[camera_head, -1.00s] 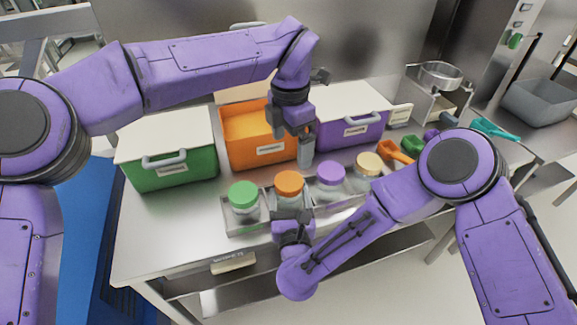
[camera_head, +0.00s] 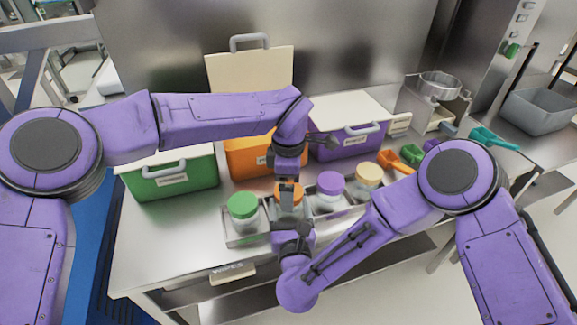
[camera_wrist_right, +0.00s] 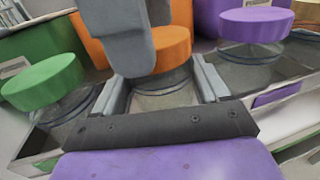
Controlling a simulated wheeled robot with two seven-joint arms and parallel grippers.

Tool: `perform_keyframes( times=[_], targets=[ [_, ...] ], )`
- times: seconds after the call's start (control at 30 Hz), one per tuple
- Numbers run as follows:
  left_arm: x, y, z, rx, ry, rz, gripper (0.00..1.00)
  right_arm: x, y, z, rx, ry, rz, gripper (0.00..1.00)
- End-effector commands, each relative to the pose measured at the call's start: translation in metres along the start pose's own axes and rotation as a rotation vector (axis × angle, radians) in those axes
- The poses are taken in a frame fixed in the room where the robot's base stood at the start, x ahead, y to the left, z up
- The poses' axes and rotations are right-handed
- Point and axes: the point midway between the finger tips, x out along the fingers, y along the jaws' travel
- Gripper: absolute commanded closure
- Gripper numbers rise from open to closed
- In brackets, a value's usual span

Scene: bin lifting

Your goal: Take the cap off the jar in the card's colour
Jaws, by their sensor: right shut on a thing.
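The orange-capped jar shows its orange cap (camera_head: 278,187) between the green-capped jar (camera_head: 243,209) and the purple-capped jar (camera_head: 331,186); a yellow-capped jar (camera_head: 369,177) is at the right. My right gripper (camera_wrist_right: 163,88) is shut on the orange-capped jar's clear body (camera_wrist_right: 165,90), one finger on each side, below the cap. My left gripper (camera_head: 288,192) points down at the orange cap, which is still on the jar. In the right wrist view its grey fingers (camera_wrist_right: 122,40) cover the cap's left part; their grip on it is unclear. I cannot make out a coloured card.
Orange and green scoops (camera_head: 411,154) lie to the right.

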Motion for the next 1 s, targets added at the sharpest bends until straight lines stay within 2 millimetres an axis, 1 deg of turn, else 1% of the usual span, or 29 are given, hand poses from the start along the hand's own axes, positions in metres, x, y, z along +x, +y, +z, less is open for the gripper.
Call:
perform_keyframes(
  times=[0.13, 0.37, 0.47, 0.5, 0.57, 0.6, 1.0],
  targets=[
    [0.0089, 0.0000, 0.0002, 0.001, -0.001, 0.001, 0.00, 0.0001, -0.0001, 0.0000, 0.000, 0.000, 0.000, 0.81],
    [0.0098, 0.0000, 0.0002, 0.000, -0.001, 0.001, 0.00, 0.0001, -0.0002, 0.0000, 0.000, 0.000, 0.000, 0.81],
    [0.0096, 0.0000, 0.0002, 0.000, -0.001, 0.001, 0.29, 0.0000, -0.0002, 0.0000, 0.000, 0.000, 0.000, 0.81],
    [0.0096, 0.0000, 0.0002, 0.000, -0.001, 0.001, 0.42, 0.0000, -0.0002, 0.0000, 0.000, 0.000, 0.000, 0.81],
    [0.0095, 0.0001, 0.0002, 0.000, -0.001, 0.001, 0.62, 0.0000, -0.0001, 0.0000, 0.000, 0.000, 0.000, 0.81],
    [0.0095, 0.0001, 0.0001, 0.000, -0.001, 0.001, 0.66, 0.0000, -0.0001, 0.0000, 0.000, 0.000, 0.000, 0.81],
    [0.0095, 0.0001, 0.0012, 0.001, -0.001, 0.001, 0.66, -0.0002, 0.0003, 0.0000, 0.000, 0.000, 0.001, 0.81]
  ],
)
